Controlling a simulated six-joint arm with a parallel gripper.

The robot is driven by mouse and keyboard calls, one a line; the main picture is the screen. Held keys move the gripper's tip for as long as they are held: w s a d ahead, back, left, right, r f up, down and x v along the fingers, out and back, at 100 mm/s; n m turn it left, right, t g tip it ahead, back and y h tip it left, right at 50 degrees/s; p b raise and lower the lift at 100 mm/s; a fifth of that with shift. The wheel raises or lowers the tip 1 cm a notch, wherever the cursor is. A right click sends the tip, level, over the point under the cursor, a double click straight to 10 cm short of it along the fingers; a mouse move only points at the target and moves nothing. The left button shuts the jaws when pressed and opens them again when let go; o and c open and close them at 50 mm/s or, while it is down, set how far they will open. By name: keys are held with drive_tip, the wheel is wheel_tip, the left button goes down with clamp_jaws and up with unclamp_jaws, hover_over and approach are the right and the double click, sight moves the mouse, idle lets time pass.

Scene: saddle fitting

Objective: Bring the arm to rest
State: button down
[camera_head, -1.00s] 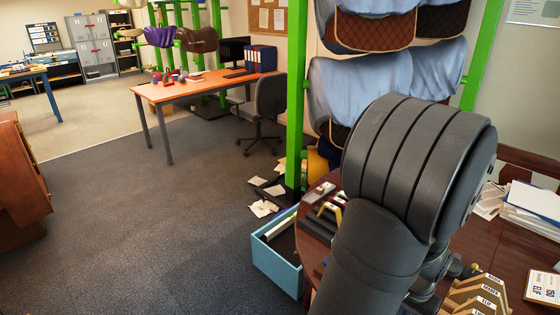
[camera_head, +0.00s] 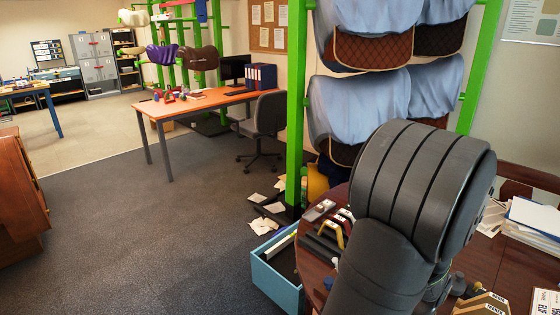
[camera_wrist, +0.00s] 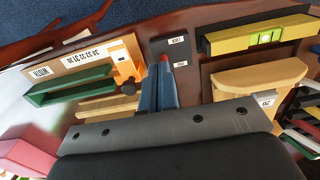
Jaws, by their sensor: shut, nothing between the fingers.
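My arm shows in the head view as a thick dark grey, ribbed link (camera_head: 425,185) over the brown table at the lower right. The link hides part of the table, and my gripper is not seen in that view. In the wrist view my gripper (camera_wrist: 162,72) points up the picture from behind a dark grey bar. Its narrow blue-grey fingers are together with nothing between them. They are over the brown table, between an orange-and-wood labelled block (camera_wrist: 95,58) with a green bar and a tan wooden block (camera_wrist: 258,78).
A yellow spirit level (camera_wrist: 262,36) lies at the table's far side. An open blue box (camera_head: 277,277) stands on the floor beside the table. A green rack (camera_head: 295,110) with blue-covered saddles (camera_head: 358,105) rises behind. Carpet floor (camera_head: 150,235) to the left is clear.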

drive_tip(key=shift+f, duration=1.8)
drive_tip(key=shift+w+d, duration=0.1)
drive_tip(key=shift+r, duration=0.15)
